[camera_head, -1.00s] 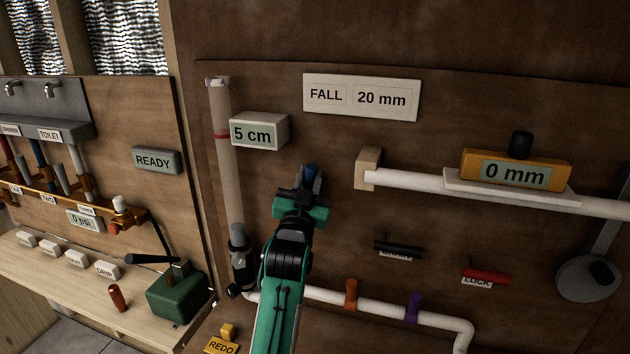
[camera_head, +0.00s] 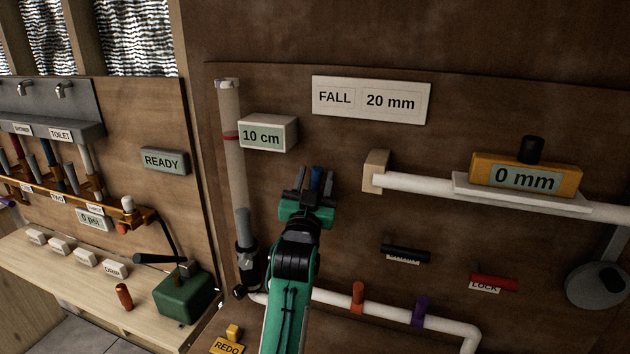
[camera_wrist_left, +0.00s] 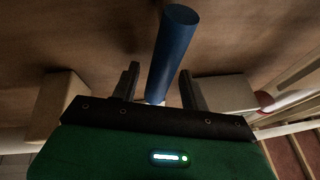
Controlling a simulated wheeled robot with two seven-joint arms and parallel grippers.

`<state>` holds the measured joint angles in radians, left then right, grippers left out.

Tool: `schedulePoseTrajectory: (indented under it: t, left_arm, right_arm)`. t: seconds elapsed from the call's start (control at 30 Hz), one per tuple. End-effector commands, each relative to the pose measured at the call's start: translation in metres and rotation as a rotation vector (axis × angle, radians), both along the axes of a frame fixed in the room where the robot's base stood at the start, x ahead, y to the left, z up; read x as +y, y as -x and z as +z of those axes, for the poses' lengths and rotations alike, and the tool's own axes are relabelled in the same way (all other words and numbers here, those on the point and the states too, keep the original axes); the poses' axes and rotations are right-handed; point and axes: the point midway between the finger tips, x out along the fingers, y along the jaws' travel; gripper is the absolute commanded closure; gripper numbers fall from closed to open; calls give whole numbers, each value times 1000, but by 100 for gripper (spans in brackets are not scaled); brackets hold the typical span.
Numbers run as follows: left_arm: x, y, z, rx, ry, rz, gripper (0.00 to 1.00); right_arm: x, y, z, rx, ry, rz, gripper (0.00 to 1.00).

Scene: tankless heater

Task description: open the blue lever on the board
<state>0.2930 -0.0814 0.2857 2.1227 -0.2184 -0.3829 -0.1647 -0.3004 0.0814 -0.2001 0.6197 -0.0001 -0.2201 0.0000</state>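The blue lever (camera_head: 316,179) is on the brown board (camera_head: 480,115), left of centre. My left gripper (camera_head: 315,182) is at it, with one dark finger on each side of the lever. In the left wrist view the blue lever (camera_wrist_left: 172,52) shows as a round blue bar between the two fingers (camera_wrist_left: 158,85). The fingers stand apart, and a gap shows beside the bar, so the gripper is open around it and not clamped. Where the lever meets the board is hidden. My right gripper is not in view.
A clear tube (camera_head: 234,165) with a red mark and grey fill low down stands left of the gripper, beside a "10 cm" display (camera_head: 268,133). A white pipe (camera_head: 415,185) runs to the right. Black (camera_head: 405,253) and red (camera_head: 493,282) levers sit lower right.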

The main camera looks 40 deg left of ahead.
Motion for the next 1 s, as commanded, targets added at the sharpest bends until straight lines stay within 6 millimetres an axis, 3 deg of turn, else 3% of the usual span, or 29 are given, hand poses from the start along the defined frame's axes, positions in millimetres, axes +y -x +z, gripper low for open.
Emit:
schedulePoseTrajectory:
  t: [0.23,0.7,1.0]
  left_arm:
    - [-5,11,-9,2,-1,0,55]
    - [-41,95,-50,1,2,0,55]
    - [-50,115,-56,0,1,0,55]
  right_arm:
    - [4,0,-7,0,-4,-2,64]
    - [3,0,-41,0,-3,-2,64]
    - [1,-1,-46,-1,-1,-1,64]
